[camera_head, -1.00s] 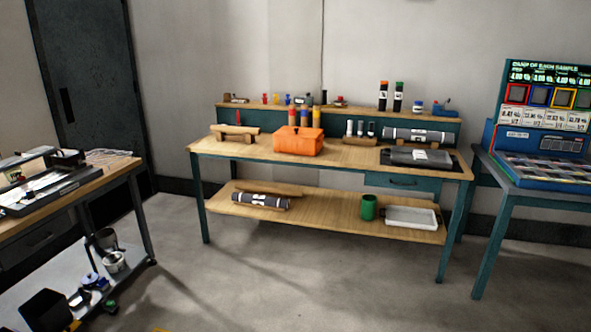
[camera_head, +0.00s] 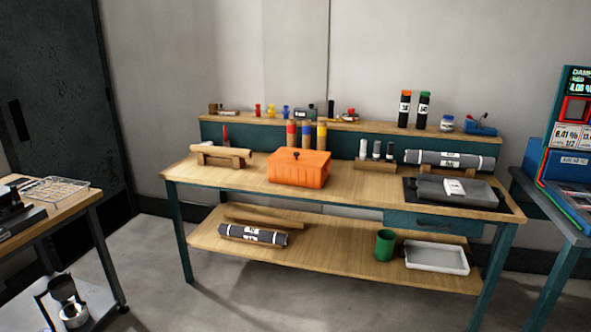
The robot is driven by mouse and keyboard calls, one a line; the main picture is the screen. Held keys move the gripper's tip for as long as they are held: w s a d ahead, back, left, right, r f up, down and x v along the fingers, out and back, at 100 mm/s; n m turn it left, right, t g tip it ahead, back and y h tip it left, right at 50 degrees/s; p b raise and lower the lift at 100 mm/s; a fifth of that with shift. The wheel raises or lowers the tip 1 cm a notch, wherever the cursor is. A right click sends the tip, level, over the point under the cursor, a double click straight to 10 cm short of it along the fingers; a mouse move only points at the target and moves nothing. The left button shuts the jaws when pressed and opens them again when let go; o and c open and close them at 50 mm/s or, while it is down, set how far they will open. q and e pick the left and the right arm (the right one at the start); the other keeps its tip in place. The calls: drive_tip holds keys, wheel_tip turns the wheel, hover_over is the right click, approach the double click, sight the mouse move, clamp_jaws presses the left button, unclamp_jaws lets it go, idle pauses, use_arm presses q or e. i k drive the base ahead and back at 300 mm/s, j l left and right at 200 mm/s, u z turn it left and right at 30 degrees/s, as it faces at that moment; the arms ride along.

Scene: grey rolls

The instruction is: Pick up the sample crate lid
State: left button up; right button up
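An orange crate (camera_head: 299,172) stands on the top of the wooden workbench (camera_head: 345,187), left of the middle. Its orange lid (camera_head: 298,157) appears to sit on top, with a small dark knob. Colored tubes stand just behind it. Neither of my grippers shows in the head view.
A wooden roller (camera_head: 221,156) lies on the left. The lower shelf holds another grey roll (camera_head: 254,234), a green cup (camera_head: 385,245) and a white tray (camera_head: 436,258). Open floor lies in front.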

sight(284, 155)
drive_tip(key=i, duration=2.65)
drive_tip(key=z, duration=0.45)
drive_tip(key=i+j, duration=0.05)
